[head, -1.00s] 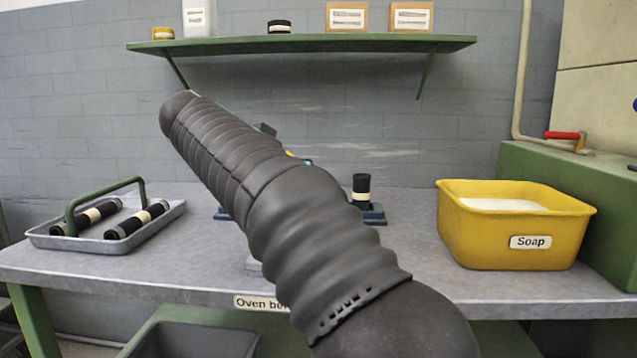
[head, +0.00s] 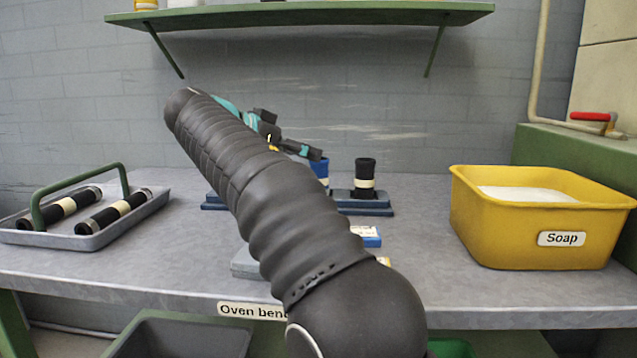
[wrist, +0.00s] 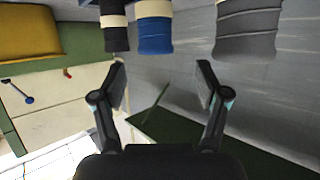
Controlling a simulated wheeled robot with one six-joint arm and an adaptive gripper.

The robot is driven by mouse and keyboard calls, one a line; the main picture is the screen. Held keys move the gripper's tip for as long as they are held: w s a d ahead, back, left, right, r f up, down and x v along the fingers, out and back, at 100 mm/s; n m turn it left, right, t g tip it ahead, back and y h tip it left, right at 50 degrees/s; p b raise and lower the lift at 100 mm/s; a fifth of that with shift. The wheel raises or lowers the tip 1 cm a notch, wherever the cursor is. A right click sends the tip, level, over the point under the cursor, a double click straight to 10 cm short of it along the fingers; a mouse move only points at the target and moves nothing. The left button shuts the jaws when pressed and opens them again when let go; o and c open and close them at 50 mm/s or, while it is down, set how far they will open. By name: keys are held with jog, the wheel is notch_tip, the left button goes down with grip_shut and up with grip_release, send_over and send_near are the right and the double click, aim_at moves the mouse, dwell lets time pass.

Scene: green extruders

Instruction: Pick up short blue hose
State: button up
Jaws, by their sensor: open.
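The short blue hose (head: 320,168) with a cream band stands upright in a dark blue holder at the back of the bench, partly hidden by my gripper in the head view. It also shows at the top of the wrist view (wrist: 155,35), between a black hose (wrist: 114,32) and a wider grey hose (wrist: 247,30). My gripper (wrist: 162,78) is open and empty. Its fingers point towards the blue hose, apart from it in the wrist view. In the head view my gripper (head: 300,147) is near the hose's upper end, partly behind my arm.
The black hose (head: 364,174) stands close on the right in its holder (head: 365,208). A yellow soap tub (head: 490,235) is at the right; a grey tray (head: 150,212) with two black hoses is at the left. A green shelf (head: 300,14) hangs above.

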aim_at(320, 169)
jog(key=shift+s+f+b+x, duration=0.1)
jog(key=shift+b+x, duration=0.05)
jog(key=shift+x, duration=1.2)
jog(key=shift+s+f+b+x, duration=0.1)
jog(key=shift+s+b+x, duration=0.05)
jog(key=shift+x, duration=1.2)
jog(key=shift+d, duration=0.1)
grip_shut()
jog(key=shift+r, duration=0.1)
